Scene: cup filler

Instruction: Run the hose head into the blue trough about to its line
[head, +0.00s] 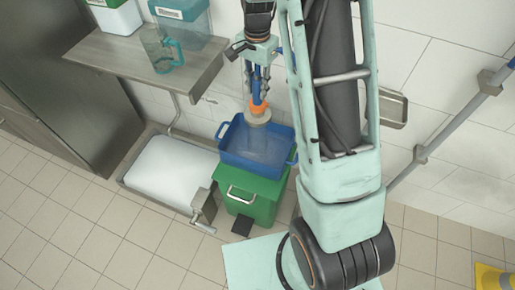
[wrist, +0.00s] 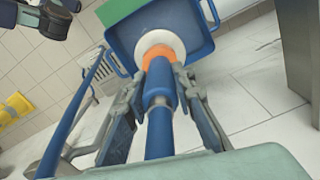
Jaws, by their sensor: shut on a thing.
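The blue trough (head: 262,150) is an open box with side handles, standing on the green bin in the head view. The inside looks bluish and hazy; I cannot make out its line or a water level. The hose head (head: 258,115) has a pale disc end, an orange collar and a blue handle. My gripper (head: 259,87) is shut on the blue handle and holds the head over the trough, disc downward. In the wrist view my gripper (wrist: 160,82) closes around the blue handle, and the disc (wrist: 155,42) shows in front of the trough (wrist: 120,22).
The green bin (head: 247,194) has a pale front handle. A white-filled basin (head: 165,170) stands left of it. A shelf (head: 110,50) above carries a clear jug (head: 161,50) and tubs. A grey rail (head: 455,125) runs along the right wall. Tiled floor lies open at front left.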

